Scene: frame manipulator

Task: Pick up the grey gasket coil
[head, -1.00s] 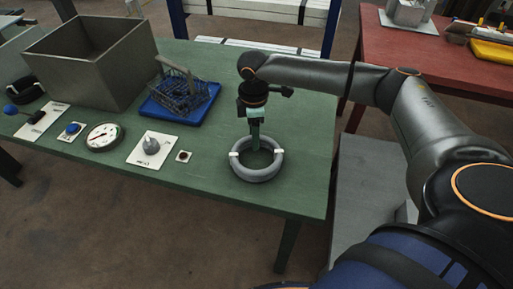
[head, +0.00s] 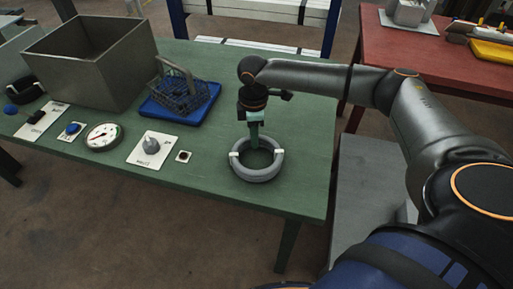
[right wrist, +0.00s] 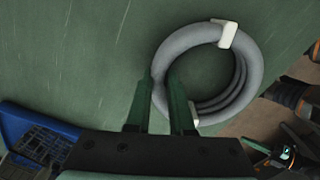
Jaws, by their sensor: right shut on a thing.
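The grey gasket coil (head: 257,172) lies on the green table near its right front part. It is a ring of several grey loops with white bands. It also shows in the right wrist view (right wrist: 244,75). My right gripper (head: 254,142) points down at the back left part of the ring. In the right wrist view its two green fingers (right wrist: 160,85) stand on either side of the coil's ring, one outside and one inside, shut on it. The coil still appears to rest on the table.
On the green table (head: 215,185) are a grey bin (head: 90,75), a wire basket (head: 180,93) on a blue tray (head: 152,109), a gauge (head: 102,136) and a knob panel (head: 151,150). A red table (head: 400,60) stands at the back right.

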